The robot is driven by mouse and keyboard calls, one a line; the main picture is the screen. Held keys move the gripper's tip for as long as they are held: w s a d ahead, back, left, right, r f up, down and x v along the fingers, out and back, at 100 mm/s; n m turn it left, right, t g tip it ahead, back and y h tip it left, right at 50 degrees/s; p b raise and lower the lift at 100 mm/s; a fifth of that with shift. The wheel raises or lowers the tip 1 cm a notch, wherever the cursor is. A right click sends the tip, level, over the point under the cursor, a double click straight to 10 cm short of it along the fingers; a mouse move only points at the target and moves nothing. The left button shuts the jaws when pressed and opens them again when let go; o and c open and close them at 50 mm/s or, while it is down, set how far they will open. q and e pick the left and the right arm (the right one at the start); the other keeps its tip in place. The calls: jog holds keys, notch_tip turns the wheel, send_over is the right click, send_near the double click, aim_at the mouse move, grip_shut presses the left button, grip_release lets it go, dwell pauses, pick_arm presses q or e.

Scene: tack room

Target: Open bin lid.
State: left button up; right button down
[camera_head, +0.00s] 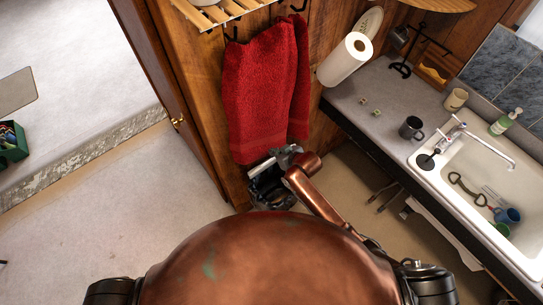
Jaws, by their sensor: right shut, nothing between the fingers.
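My right gripper (262,174) is shut and empty, low beside the wooden panel, just below the hanging red towel. Its copper-coloured arm comes up from the lower right. The gripper is small and dark here, so its fingertips are hard to make out. I cannot clearly make out a bin or its lid; the area under the gripper and behind my copper body is hidden. My left gripper is not in view.
A red towel (262,85) hangs from hooks under a slatted shelf (222,12). At right, a grey counter (375,108) holds a paper roll (345,60), a dark mug (411,128) and a white sink (435,180). Open floor (110,215) lies at left.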

jog(key=f, duration=0.2)
jog(key=w+a+f+p, duration=0.1)
jog(key=f, duration=0.1)
jog(key=w+f, duration=0.1)
jog(key=f, duration=0.1)
jog(key=shift+a+f+p, duration=0.15)
jog(key=shift+a+p, duration=0.1)
jog(key=shift+p, duration=0.05)
jog(key=shift+s+d+f, duration=0.2)
jog(key=shift+f, duration=0.1)
